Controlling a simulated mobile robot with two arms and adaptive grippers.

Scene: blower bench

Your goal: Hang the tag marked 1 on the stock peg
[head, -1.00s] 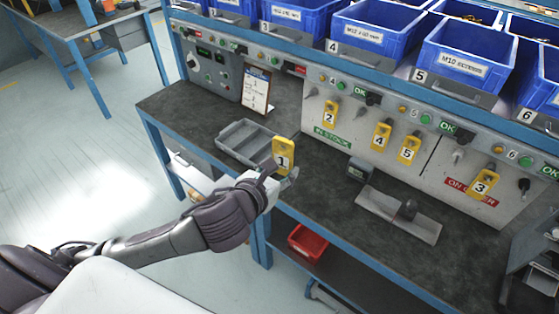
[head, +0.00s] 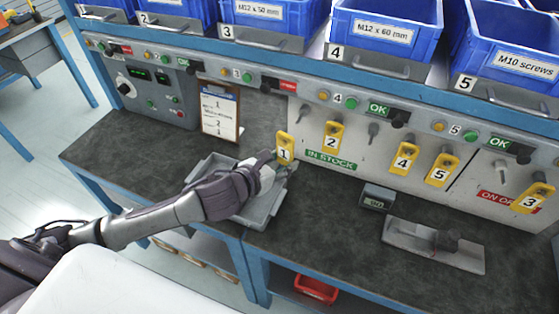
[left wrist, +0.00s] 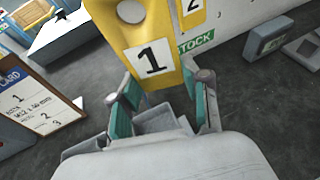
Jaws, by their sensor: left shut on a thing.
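The yellow tag marked 1 (head: 285,147) is upright in my left gripper (head: 277,166), over the back part of the bench. In the left wrist view the tag (left wrist: 150,52) stands between the teal finger pads of the left gripper (left wrist: 163,98), its hole at the top. It is in front of the grey panel with the green IN STOCK label (head: 331,160), and not on a peg. A bare peg (head: 304,112) sticks out at the panel's left end, above and right of the tag. Tag 2 (head: 333,137) hangs to its right, then another bare peg (head: 374,131). My right gripper is out of view.
Tags 4 (head: 404,158), 5 (head: 440,171) and 3 (head: 531,199) hang farther right. A grey tray (head: 262,212) lies under my left arm. A clipboard card (head: 219,112) stands behind it. A small dark display box (head: 378,197) and a grey plate (head: 435,247) lie right.

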